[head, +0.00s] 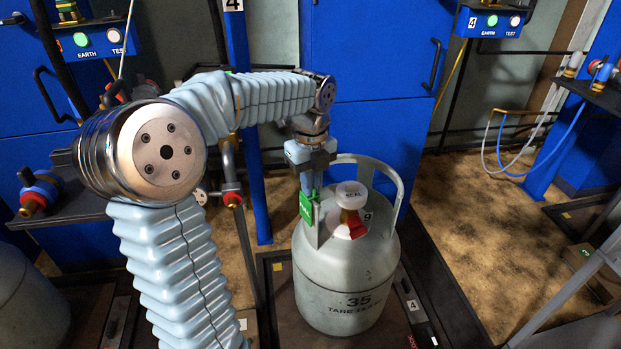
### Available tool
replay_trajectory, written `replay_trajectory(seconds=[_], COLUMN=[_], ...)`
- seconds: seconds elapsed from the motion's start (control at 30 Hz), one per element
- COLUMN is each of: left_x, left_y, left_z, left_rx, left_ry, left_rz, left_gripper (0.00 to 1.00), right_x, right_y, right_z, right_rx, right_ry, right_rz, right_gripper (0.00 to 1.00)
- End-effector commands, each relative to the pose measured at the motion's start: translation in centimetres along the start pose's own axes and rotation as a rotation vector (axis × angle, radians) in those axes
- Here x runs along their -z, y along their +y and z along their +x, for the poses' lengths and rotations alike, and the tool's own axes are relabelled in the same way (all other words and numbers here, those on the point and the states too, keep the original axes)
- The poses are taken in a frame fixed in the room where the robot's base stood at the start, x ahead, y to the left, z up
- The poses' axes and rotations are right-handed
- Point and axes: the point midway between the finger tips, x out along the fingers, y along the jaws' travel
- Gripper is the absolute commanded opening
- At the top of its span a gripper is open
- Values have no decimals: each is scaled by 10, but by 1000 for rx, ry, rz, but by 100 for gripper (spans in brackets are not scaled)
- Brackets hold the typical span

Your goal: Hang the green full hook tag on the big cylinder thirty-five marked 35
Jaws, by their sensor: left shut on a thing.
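The big grey cylinder (345,282) stands upright on a scale, with "35" printed on its front. It has a collar handle (392,180) around its top and a valve with a white seal cap (351,193) and a red part below it. My left gripper (311,190) points down at the left side of the collar, shut on the green tag (305,207). The tag is upright beside the left part of the collar. Whether its hook touches or sits over the collar I cannot tell. My right gripper is not in view.
The scale platform (282,305) under the cylinder carries a "4" label. Blue cabinets (370,60) stand behind. Another grey cylinder (28,300) is at the lower left. Hoses (520,150) hang at the right, above open brown floor (470,220). A grey metal frame (575,285) crosses the lower right.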

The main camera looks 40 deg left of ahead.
Motion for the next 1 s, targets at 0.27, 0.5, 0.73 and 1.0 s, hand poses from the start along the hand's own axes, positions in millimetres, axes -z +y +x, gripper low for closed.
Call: replay_trajectory(seconds=[0.27,0.5,0.73,1.0], left_x=[-1,-1,-1,-1], left_y=[1,1,1,0], left_z=[4,3,3,3], left_rx=[0,1,3,4], left_ry=[-2,-2,-3,-3], left_rz=[-2,-3,-2,-2], left_gripper=[0,25,37,37], right_x=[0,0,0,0], right_y=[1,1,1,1], right_z=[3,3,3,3], right_rx=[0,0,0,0], right_ry=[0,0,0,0], right_rz=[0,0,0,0], right_gripper=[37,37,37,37])
